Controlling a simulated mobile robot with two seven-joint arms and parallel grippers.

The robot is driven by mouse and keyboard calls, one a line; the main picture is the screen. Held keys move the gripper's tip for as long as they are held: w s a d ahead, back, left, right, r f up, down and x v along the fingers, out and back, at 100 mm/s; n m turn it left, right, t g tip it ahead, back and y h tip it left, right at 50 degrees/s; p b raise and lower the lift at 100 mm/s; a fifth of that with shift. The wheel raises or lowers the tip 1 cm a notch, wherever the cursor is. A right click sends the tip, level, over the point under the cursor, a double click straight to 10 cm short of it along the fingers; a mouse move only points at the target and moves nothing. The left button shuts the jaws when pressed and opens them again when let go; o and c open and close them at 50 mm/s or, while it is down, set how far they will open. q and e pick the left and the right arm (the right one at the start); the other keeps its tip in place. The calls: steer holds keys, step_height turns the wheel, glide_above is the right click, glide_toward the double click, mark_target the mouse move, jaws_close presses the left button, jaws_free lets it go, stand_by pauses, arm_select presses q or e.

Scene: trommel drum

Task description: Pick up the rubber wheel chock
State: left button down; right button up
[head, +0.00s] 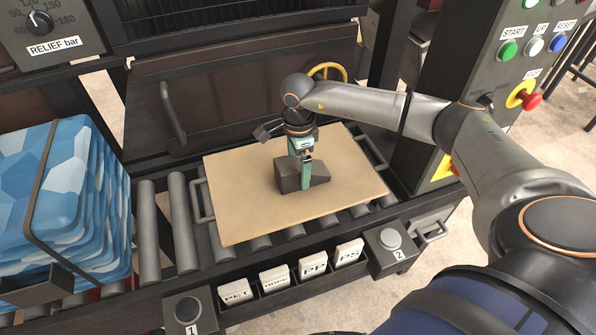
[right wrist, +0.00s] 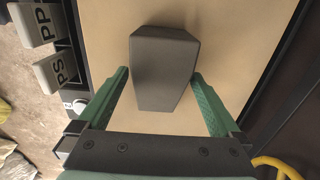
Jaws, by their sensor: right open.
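The rubber wheel chock (head: 288,177) is a dark grey wedge-like block on a tan board (head: 235,215). In the right wrist view, the chock (right wrist: 163,68) lies between the two green fingers of my right gripper (right wrist: 160,80). My left gripper is not in view.
The board rests on a roller conveyor (head: 180,225). A strapped blue-and-white bale (head: 60,190) stands at the left. A yellow handwheel (head: 328,72) is behind the board. Labelled blocks (head: 275,279) and numbered buttons (head: 390,238) line the front. A control panel (head: 525,45) rises at the right.

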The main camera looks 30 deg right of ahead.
steer(key=shift+f, duration=1.25)
steer(key=shift+r, duration=0.1)
jaws_close()
